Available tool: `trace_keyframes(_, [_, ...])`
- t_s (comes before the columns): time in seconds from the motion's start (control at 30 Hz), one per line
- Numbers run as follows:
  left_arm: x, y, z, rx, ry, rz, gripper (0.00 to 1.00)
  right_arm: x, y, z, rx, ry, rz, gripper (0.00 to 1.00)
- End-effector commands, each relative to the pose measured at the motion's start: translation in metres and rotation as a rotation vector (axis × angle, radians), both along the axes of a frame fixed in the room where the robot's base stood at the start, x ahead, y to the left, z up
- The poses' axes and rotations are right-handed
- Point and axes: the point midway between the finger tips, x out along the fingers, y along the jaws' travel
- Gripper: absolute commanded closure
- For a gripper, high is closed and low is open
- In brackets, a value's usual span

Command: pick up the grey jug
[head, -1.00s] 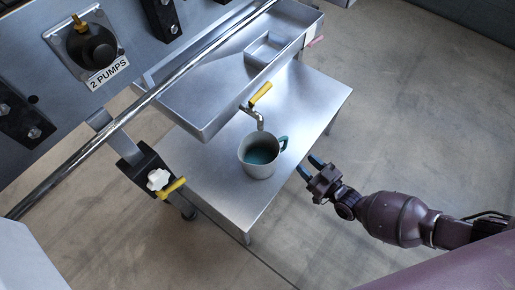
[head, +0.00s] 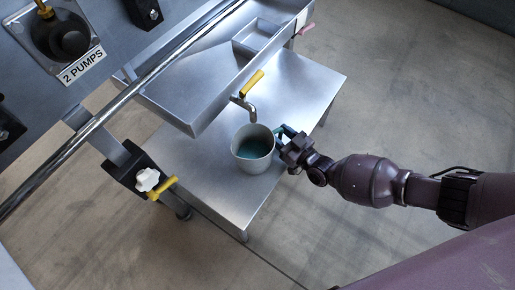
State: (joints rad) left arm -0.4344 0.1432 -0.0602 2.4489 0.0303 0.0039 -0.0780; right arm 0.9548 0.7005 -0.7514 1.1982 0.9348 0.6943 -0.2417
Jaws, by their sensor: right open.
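The grey jug (head: 252,150) stands upright on the steel table, with blue-green liquid inside and a teal handle (head: 281,134) on its right side. The spout of the tap (head: 249,108) with a yellow lever is just behind the jug's rim. My right gripper (head: 280,139) is at the jug's handle, its fingers open and overlapping the handle in the picture. The fingertips are partly hidden, and I cannot tell if they touch the handle. My left gripper is not in view.
The steel trough (head: 187,97) with the tap overhangs the low steel table (head: 200,166). A long metal rail (head: 120,101) crosses the left side. A black bracket with a white knob (head: 148,180) and yellow lever stands at the table's left. The table's front is clear.

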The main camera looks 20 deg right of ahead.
Motion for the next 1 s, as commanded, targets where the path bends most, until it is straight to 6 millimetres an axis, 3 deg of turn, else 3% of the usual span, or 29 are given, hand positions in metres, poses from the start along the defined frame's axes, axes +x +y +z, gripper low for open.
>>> trace_keyframes(0.27, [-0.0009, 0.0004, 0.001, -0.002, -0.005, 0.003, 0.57, 0.0019, 0.0005, 0.0004, -0.001, 0.0, 0.0, 0.59])
trace_keyframes(0.53, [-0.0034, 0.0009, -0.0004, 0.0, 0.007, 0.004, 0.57, 0.0018, 0.0004, 0.0004, -0.001, 0.0, 0.0, 1.0])
trace_keyframes(1.0, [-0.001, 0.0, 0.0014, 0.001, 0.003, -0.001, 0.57, 0.0026, 0.0006, 0.0043, 0.0, -0.003, -0.001, 1.0])
